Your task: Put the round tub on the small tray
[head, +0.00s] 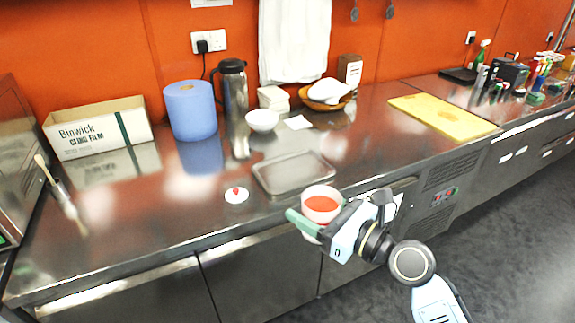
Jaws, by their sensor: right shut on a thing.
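The round tub (322,217) is pale with a red inside, near the counter's front edge. My right gripper (322,221) comes in from the lower right and is shut on the tub, which looks upright. The gripper hides part of the tub's side. The small tray (262,184) is a shallow metal tray on the steel counter, just behind and left of the tub. It is empty. The tub is apart from the tray's middle; its exact height over the counter is hard to tell. My left gripper is not in view.
A small white round thing with a red top (236,196) lies left of the tray. Behind stand a white bowl (262,121), a steel flask (233,95), a blue roll (189,111) and a cling film box (98,128).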

